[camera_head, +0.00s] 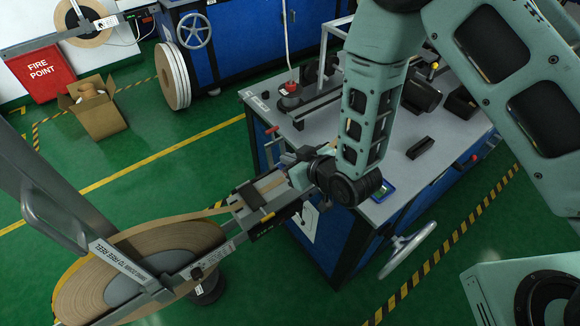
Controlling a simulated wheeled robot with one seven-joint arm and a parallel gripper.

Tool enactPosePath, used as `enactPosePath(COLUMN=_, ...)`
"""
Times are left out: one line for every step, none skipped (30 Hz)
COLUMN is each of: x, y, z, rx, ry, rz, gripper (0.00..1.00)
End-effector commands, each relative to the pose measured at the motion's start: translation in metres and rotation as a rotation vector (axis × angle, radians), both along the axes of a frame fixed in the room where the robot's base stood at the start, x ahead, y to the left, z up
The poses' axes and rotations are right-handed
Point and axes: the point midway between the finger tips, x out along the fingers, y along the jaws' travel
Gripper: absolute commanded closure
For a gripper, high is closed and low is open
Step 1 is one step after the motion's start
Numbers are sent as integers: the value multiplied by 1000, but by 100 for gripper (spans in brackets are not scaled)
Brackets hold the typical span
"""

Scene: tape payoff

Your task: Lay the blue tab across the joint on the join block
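The join block (284,212) is a dark block with pale top parts, beside the near left side of the bench. A tan tape runs from the large reel (168,237) onto its left end. My gripper (287,176) is over the right part of the block, at the end of my pale green arm. Its fingertips are too small and too covered to show a gap or a held thing. I cannot make out a blue tab or the joint. A small flat blue-edged item (382,193) lies on the bench beside my wrist; I cannot tell what it is.
The grey-topped bench (415,172) carries a black bar (419,148), dark holders and a red-topped part (290,89). A handwheel (408,250) juts from its near side. A cardboard box (97,110) stands on the green floor, which is clear at left centre.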

Motion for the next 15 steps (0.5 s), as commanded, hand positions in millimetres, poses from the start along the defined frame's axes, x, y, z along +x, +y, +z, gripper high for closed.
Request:
enactPosePath(x=0, y=0, z=-2, rx=0, ry=0, rz=0, gripper=100)
enactPosePath(x=0, y=0, z=-3, rx=1, ry=-1, rz=0, gripper=100)
enactPosePath(x=0, y=0, z=-6, rx=0, ry=0, rz=0, gripper=100)
enactPosePath(x=0, y=0, z=-9, rx=0, ry=0, rz=0, gripper=100)
enactPosePath(x=0, y=0, z=-12, rx=-1, ry=1, rz=0, gripper=100)
enactPosePath(x=-1, y=-1, z=-17, rx=-2, ry=2, rz=0, gripper=100)
enactPosePath(x=0, y=0, z=-21, rx=-1, ry=2, rz=0, gripper=100)
enactPosePath(x=0, y=0, z=-24, rx=-1, ry=2, rz=0, gripper=100)
enactPosePath(x=0, y=0, z=-29, rx=0, ry=1, rz=0, gripper=100)
enactPosePath(x=0, y=0, z=-32, rx=0, ry=1, rz=0, gripper=100)
enactPosePath(x=0, y=0, z=-35, rx=0, ry=0, rz=0, gripper=100)
enactPosePath(x=0, y=0, z=-38, rx=-1, ry=1, rz=0, gripper=100)
enactPosePath(x=0, y=0, z=-39, rx=-1, ry=1, rz=0, gripper=100)
enactPosePath(x=0, y=0, z=-40, rx=0, ry=0, rz=-1, gripper=100)
enactPosePath(x=0, y=0, z=-41, rx=0, ry=-1, rz=-1, gripper=100)
